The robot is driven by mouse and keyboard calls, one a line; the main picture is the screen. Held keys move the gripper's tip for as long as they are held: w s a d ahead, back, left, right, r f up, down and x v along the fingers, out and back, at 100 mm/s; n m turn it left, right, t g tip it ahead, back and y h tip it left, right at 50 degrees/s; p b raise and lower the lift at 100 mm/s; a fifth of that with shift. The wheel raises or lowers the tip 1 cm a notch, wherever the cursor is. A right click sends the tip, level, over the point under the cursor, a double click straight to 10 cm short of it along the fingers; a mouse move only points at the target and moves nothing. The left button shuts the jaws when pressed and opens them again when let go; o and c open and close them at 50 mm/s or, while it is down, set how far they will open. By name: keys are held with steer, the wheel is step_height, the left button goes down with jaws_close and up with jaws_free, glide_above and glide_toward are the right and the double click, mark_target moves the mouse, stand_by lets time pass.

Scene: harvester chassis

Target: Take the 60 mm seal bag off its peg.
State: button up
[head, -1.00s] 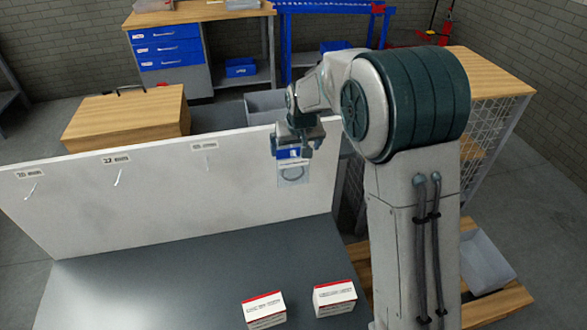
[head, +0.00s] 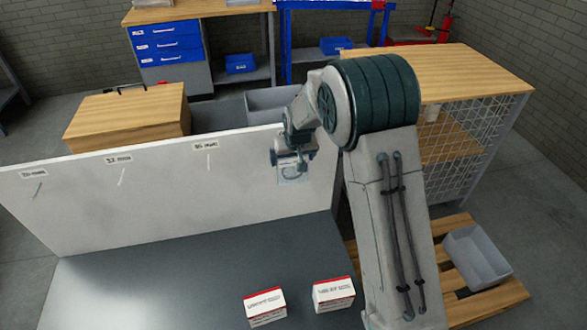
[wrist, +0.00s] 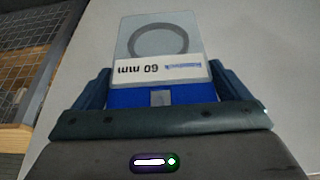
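The 60 mm seal bag (head: 291,174) hangs in front of the white board at its right end. It is a clear bag with a dark ring inside. In the wrist view the bag (wrist: 158,40) shows its white label, upside down, reading 60 mm, and a blue header (wrist: 125,97). A small grey square shows in the header; I cannot tell whether it is the peg. My gripper (head: 293,156) is at the top of the bag. Its fingers (wrist: 160,90) stand wide apart, one at each side of the header. They look open; any contact is unclear.
The white board (head: 150,205) carries several size labels with bare pegs to the left. Two red-and-white boxes (head: 265,306) (head: 333,294) stand on the grey bench top (head: 190,275). A grey bin (head: 478,255) sits on a wooden pallet at right. A mesh-sided cabinet (head: 470,150) stands behind my arm.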

steer(key=c, duration=0.4)
steer(key=shift+c, duration=0.2)
steer(key=shift+r+b, duration=0.45)
steer(key=shift+r, duration=0.3)
steer(key=s+d+b, duration=0.2)
steer(key=s, duration=0.6)
steer(key=s+d+b, duration=0.3)
steer(key=s, duration=0.6)
steer(key=shift+s+f, duration=0.15)
